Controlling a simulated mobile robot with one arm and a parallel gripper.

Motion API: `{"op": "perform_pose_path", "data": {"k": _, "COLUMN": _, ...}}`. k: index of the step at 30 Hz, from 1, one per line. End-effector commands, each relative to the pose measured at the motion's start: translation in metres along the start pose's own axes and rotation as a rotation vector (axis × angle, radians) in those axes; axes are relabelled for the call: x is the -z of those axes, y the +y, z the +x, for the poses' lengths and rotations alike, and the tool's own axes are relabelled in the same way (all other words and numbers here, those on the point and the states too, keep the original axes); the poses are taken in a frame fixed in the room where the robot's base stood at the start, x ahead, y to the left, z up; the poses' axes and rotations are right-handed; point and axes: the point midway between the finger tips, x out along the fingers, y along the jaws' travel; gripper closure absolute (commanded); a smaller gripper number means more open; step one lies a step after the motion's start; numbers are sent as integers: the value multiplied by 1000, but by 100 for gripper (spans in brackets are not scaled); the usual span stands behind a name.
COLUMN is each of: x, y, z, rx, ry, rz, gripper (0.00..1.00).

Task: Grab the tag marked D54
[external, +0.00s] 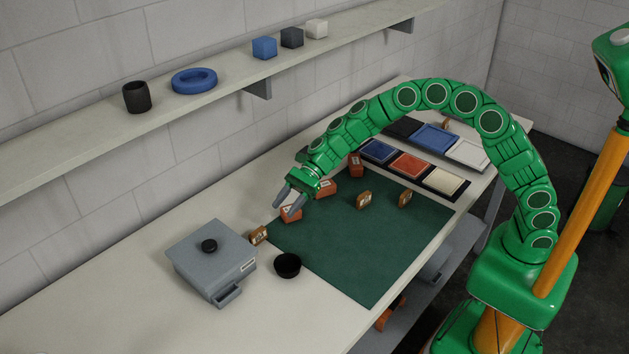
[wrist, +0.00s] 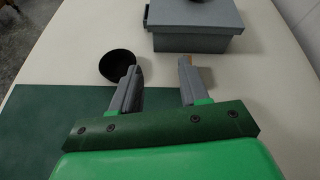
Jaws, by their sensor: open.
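Several small tags stand around the green mat (external: 385,250): an orange tag (external: 292,215) by my fingers, orange tags (external: 325,188) and (external: 355,166) behind it, wooden tags (external: 364,200) and (external: 405,199) on the mat, and a wooden tag (external: 259,236) near the grey box. Their markings are too small to read, so I cannot tell which is D54. My gripper (external: 283,208) is open above the mat's far left corner, overlapping the nearest orange tag in the external view. In the wrist view my gripper (wrist: 159,85) has nothing visible between its fingers; a brown sliver shows behind the right finger.
A grey lidded box (external: 211,262) and a black bowl (external: 287,265) stand left of the mat. Coloured trays (external: 408,165) lie at the right. A shelf (external: 220,92) with cubes, a ring and a cup runs above the table's back. The mat's front is clear.

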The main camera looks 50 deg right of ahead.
Motion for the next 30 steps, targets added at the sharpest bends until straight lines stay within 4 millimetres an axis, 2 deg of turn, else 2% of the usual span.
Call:
{"op": "perform_pose_path", "data": {"k": 1, "x": 10, "y": -7, "z": 11, "rx": 13, "ry": -4, "rz": 38, "gripper": 55}}
{"op": "perform_pose_path", "data": {"k": 3, "x": 17, "y": -18, "z": 20, "rx": 36, "ry": -12, "rz": 84, "gripper": 55}}
{"op": "perform_pose_path", "data": {"k": 9, "x": 37, "y": -34, "z": 39, "rx": 73, "ry": -24, "rz": 179, "gripper": 55}}
{"op": "perform_pose_path", "data": {"k": 14, "x": 41, "y": -39, "z": 45, "rx": 84, "ry": -28, "rz": 201, "gripper": 55}}
{"op": "perform_pose_path", "data": {"k": 30, "x": 42, "y": -42, "z": 82, "rx": 85, "ry": -27, "rz": 201, "gripper": 55}}
